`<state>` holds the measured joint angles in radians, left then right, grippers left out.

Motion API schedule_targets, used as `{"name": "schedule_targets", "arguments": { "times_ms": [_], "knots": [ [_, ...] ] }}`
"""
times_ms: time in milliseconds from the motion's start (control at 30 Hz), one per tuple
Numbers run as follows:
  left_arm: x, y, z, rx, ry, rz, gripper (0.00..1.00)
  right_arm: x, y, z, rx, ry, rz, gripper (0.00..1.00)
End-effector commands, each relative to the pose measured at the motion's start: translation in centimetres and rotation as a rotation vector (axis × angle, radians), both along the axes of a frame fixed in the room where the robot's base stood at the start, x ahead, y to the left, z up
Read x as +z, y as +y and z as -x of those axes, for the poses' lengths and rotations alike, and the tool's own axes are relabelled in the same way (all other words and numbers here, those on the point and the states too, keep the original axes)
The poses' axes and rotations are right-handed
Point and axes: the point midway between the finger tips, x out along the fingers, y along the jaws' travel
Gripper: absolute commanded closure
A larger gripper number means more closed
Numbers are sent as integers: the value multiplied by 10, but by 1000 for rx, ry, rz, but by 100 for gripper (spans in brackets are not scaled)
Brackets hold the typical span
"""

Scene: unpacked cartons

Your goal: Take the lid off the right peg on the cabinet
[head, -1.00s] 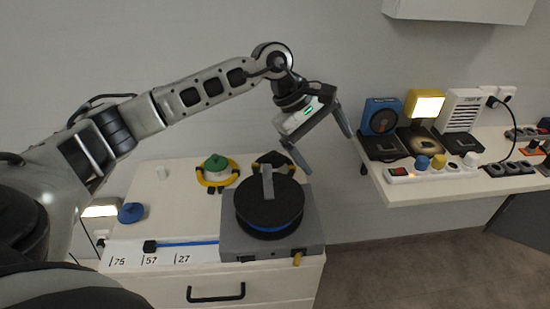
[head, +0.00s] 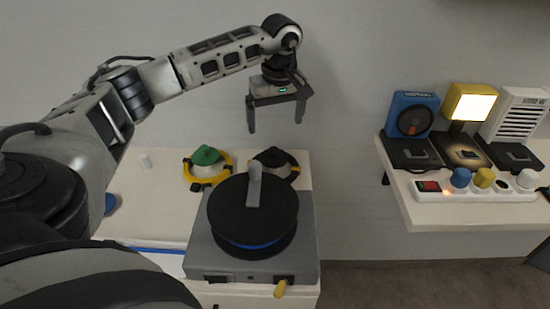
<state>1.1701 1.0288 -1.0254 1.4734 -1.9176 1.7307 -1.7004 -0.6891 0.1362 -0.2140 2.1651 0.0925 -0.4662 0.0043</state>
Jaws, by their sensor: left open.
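My left gripper (head: 276,124) is open and empty, fingers pointing down, in the air in front of the wall. In the picture it is above two cone-like pieces at the back of the white cabinet (head: 165,215). The right piece is black (head: 272,157) with a yellow ring around it; its lower part is partly hidden. The left piece has a green top (head: 206,155) and a yellow ring. In front, a large black disc (head: 235,210) with an upright grey handle (head: 254,184) sits on a grey box. I cannot tell which piece is the lid on the right peg. My right gripper is out of view.
The grey box (head: 205,265) has a yellow lever (head: 280,288) at its front. A white shelf (head: 440,213) at the right holds a blue device (head: 412,115), a lit yellow lamp (head: 470,103) and a power strip (head: 500,196). Floor shows between cabinet and shelf.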

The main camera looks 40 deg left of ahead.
Motion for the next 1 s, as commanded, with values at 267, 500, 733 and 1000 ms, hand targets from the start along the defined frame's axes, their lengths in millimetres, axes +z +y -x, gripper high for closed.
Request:
{"name": "schedule_targets", "arguments": {
  "times_ms": [267,500,733,1000],
  "knots": [
    [-49,5,-3,1,2,1,6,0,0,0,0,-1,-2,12],
    [-66,8,-3,0,2,1,6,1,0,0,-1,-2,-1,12],
    [-99,13,-6,1,1,3,6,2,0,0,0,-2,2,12],
    [-107,14,-7,0,-1,2,6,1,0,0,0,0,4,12]
  ]
}}
